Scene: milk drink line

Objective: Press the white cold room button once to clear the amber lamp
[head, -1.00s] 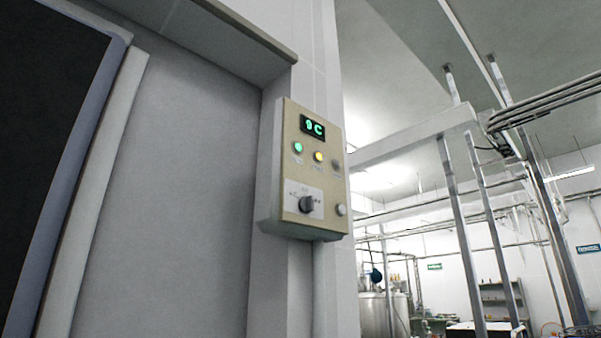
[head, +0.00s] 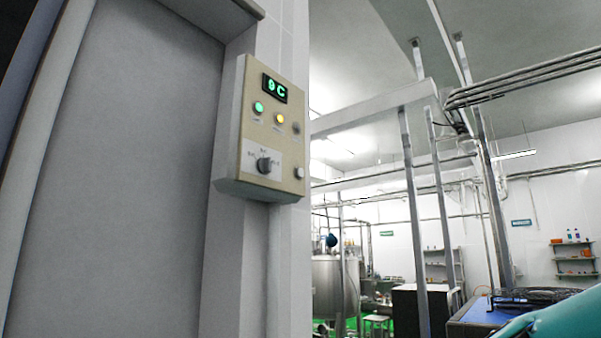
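A beige control box (head: 262,130) is mounted on the wall corner beside the grey door. Its display (head: 275,88) shows green characters that look like a digit and C. Below it are a lit green lamp (head: 258,107), a lit amber lamp (head: 279,118) and an unlit grey lamp (head: 296,128). A dark selector knob (head: 264,165) sits on a white plate low on the box. The round white button (head: 299,172) is at the box's lower right, with nothing touching it. My gripper is not in view.
The grey door (head: 120,160) fills the left. A steel tank (head: 334,285), a dark cabinet (head: 420,310) and wall shelves (head: 575,260) stand farther back at right. A teal shape (head: 555,325) crosses the lower right corner, close to the camera; I cannot tell what it is.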

